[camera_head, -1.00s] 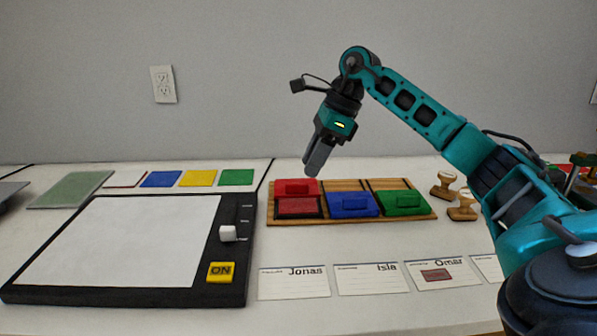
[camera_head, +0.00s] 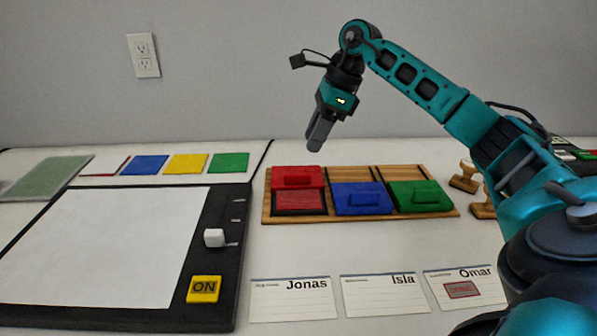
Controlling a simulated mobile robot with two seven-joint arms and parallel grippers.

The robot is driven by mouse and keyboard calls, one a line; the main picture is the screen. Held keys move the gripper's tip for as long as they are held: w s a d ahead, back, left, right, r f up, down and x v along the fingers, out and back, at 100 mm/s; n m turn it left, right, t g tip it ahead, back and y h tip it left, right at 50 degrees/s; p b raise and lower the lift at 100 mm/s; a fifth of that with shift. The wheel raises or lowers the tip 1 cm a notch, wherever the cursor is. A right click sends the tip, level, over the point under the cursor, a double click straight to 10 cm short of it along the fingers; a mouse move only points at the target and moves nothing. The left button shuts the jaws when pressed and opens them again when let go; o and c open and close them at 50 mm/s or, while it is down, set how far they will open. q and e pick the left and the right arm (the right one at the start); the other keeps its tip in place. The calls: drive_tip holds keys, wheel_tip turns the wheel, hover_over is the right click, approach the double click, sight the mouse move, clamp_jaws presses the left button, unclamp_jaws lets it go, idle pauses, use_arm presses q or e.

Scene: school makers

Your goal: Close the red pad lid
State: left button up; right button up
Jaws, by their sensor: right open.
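The red pad (camera_head: 299,201) sits at the left end of a wooden tray (camera_head: 350,216). Its red lid (camera_head: 297,177) stands raised at the back, and the dark red pad surface shows in front of it. My right gripper (camera_head: 317,142) is above and just behind the red lid, pointing down, apart from it and holding nothing that I can see. The gap between its fingers is hard to see from here. My left gripper is not in view.
A blue pad (camera_head: 361,198) and a green pad (camera_head: 420,195), both with lids down, share the tray. Wooden stamps (camera_head: 465,177) stand to the right. Name cards (camera_head: 291,300) lie in front. A black-framed board (camera_head: 217,270) with a yellow ON button fills the left.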

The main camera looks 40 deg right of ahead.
sight(297, 173)
drive_tip(key=b+x, duration=0.1)
drive_tip(key=x, duration=0.8)
drive_tip(key=shift+w+f+b, duration=0.1)
drive_tip(key=shift+b, duration=0.3)
drive_tip(key=shift+c, duration=0.3)
clamp_jaws()
